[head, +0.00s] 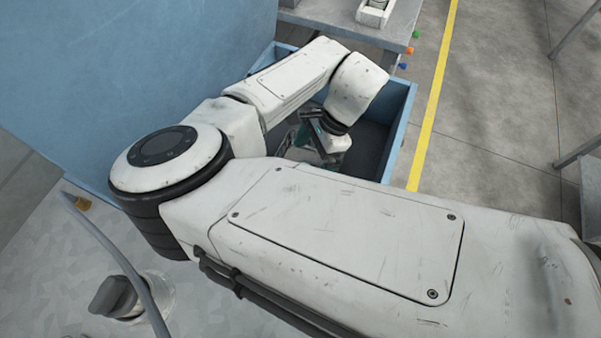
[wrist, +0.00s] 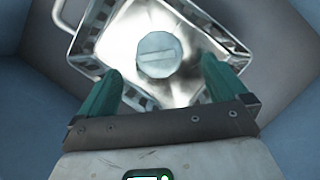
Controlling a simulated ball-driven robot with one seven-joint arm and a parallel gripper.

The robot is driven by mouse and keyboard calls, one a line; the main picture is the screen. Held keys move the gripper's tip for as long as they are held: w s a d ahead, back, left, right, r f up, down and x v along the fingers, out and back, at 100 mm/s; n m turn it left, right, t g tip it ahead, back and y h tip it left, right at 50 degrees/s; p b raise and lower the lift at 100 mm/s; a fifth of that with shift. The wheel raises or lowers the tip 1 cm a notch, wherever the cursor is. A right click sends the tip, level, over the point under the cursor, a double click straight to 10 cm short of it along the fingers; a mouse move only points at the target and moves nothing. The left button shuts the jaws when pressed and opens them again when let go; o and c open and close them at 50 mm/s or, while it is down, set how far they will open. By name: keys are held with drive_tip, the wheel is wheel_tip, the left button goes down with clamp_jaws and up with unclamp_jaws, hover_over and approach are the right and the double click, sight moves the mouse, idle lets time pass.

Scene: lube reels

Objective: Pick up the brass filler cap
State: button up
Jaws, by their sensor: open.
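In the wrist view, a round pale grey cap-like disc (wrist: 158,55) with a straight bar or slot across its face lies inside a shiny metal tray (wrist: 190,92). It looks grey rather than brass, so I cannot tell if it is the filler cap. My gripper (wrist: 160,67) is open, its two teal fingers apart on either side of the disc in the picture; no contact shows. In the head view my gripper (head: 318,128) reaches down into a blue bin (head: 404,118), and my arm hides much of the bin's inside.
The blue bin's walls stand close around my gripper. A tall blue panel (head: 130,70) rises at the left. A grey bench (head: 340,20) stands behind. Small coloured pieces (head: 409,50) lie near it. Open floor with a yellow line (head: 432,105) is at the right.

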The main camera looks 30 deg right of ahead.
drive_tip(key=shift+p+x, duration=0.3)
drive_tip(key=shift+x, duration=2.7)
drive_tip(key=shift+s+a, duration=0.1)
drive_tip(key=shift+a, duration=0.1)
drive_tip(key=shift+c, duration=0.2)
drive_tip(key=shift+r, duration=0.1)
drive_tip(key=c, duration=1.4)
drive_tip(key=shift+o, duration=0.2)
drive_tip(key=shift+r, duration=0.1)
